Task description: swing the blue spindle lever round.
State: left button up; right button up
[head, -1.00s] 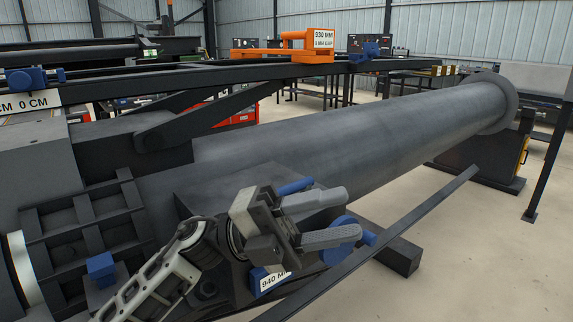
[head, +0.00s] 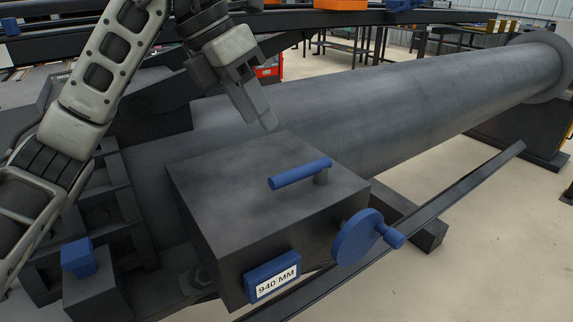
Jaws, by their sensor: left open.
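The blue spindle lever (head: 300,173) is a short bar on a dark post on top of a dark grey box (head: 225,190), pointing left from its post. My left gripper (head: 264,120) is above and behind the box, to the upper left of the lever and apart from it. Its fingers point down and overlap in this view; it is open, with nothing seen between the fingers. My right gripper is not in view.
A blue handwheel (head: 358,238) with a knob is on the box's right side. A blue "940 MM" plate (head: 272,280) is on its front. A large grey cylinder (head: 400,95) runs behind, and a dark rail (head: 450,195) slants past the right. A blue block (head: 78,257) stands at left.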

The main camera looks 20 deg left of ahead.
aim_at(290, 171)
pick_arm(q)
jog(key=x, duration=1)
jog(key=shift+w+d+f, duration=0.1)
jog(key=shift+d+f, duration=0.1)
jog(key=shift+f, duration=0.1)
grip_shut()
